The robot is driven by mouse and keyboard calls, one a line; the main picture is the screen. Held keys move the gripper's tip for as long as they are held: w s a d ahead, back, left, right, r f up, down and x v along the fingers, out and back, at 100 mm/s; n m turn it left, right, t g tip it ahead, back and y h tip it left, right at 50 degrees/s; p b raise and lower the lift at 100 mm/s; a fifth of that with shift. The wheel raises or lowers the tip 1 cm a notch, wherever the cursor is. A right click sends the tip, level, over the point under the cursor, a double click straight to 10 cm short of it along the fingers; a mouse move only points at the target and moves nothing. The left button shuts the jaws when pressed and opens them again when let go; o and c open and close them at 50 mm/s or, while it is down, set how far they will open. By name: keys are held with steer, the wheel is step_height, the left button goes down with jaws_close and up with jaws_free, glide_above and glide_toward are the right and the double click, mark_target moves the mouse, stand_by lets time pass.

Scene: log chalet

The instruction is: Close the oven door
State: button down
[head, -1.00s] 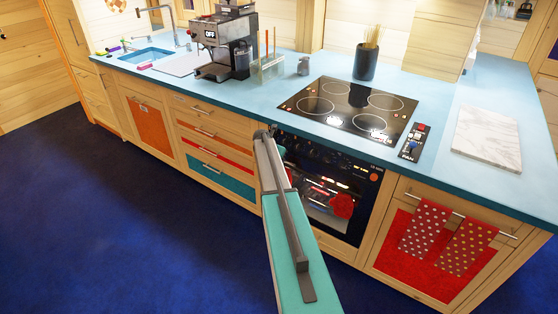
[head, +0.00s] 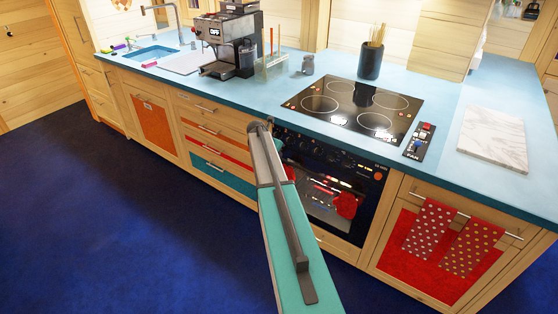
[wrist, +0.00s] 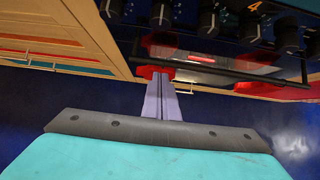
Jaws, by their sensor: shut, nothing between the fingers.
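The oven (head: 373,178) is set in the counter front under the hob, with a black control panel and a dark glass door (head: 322,208). The door looks upright or nearly so; I cannot tell whether a small gap is left. Its dark bar handle (wrist: 225,73) runs across the wrist view below the knobs (wrist: 210,20). My gripper (wrist: 160,80) is shut and empty, its pale fingers pointing at the door near the left end of the handle. Contact cannot be told. In the head view my own arm hides the gripper and the door's left part.
A red patch (head: 346,205) shows at the oven front. The hob (head: 355,108) lies above on the blue counter. Wooden drawers (head: 205,135) stand left of the oven, and a cabinet with dotted towels (head: 428,230) stands right. The blue floor (head: 100,220) is clear at left.

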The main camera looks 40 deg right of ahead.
steer(key=shift+s+a+r+b, duration=0.1)
steer(key=shift+a+r+b, duration=0.15)
steer(key=shift+r, duration=0.8)
steer(key=shift+s+a+r+b, duration=0.1)
steer(key=shift+a+r+b, duration=0.1)
steer(key=shift+r, duration=0.8)
steer(key=shift+w, duration=0.1)
